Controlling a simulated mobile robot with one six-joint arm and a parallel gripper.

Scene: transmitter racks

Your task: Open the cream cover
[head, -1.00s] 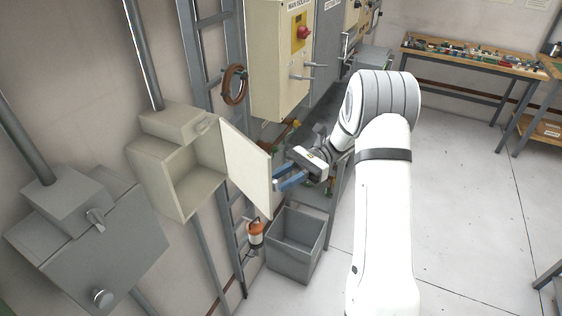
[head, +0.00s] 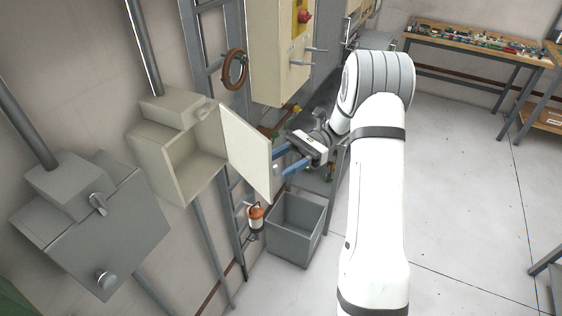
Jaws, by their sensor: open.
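The cream cover (head: 247,150) is the hinged door of a small cream box (head: 170,165) on the left wall. It stands swung wide open, and the empty inside of the box shows. My gripper (head: 281,163) is just right of the cover's outer edge. Its two blue fingers are spread apart with nothing between them. I cannot tell whether a fingertip touches the cover.
A grey box (head: 105,225) with a knob hangs left of the cream box. A grey bin (head: 295,228) stands on the floor below my gripper. A large cream cabinet (head: 278,50) is behind.

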